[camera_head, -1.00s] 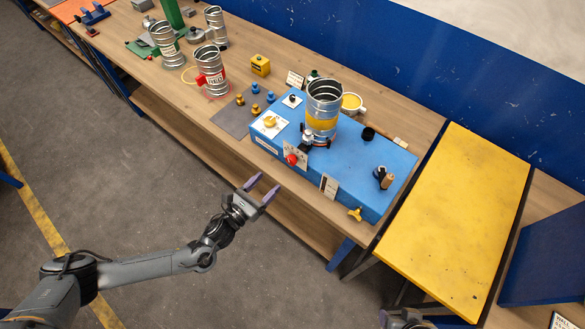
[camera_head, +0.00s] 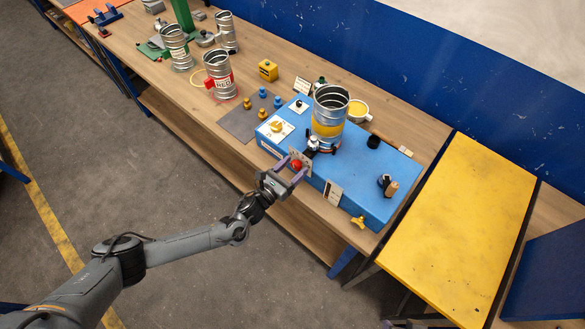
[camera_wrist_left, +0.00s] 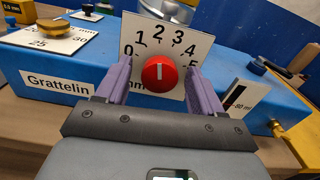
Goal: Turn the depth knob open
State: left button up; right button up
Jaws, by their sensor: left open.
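A red knob (camera_head: 297,164) with a white line sits on a white dial plate on the front of the blue box (camera_head: 362,193). In the left wrist view the red knob (camera_wrist_left: 159,73) is centred under a scale from 0 up to about 5, its line pointing up near 2. My left gripper (camera_head: 294,168) is open in front of it. In that wrist view its purple fingers (camera_wrist_left: 158,80) stand either side of the knob, with gaps visible. My right gripper does not show clearly.
On the box stand a metal duct (camera_head: 331,112) with a yellow band, a yellow knob (camera_head: 277,126) and a wooden-handled crank (camera_head: 390,186). A white scale plate (camera_head: 333,193) is right of the red knob. A yellow table (camera_head: 465,220) stands to the right.

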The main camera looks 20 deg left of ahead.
pick_arm(q)
jog(key=c, duration=1.1)
jog(key=shift+o, duration=0.2)
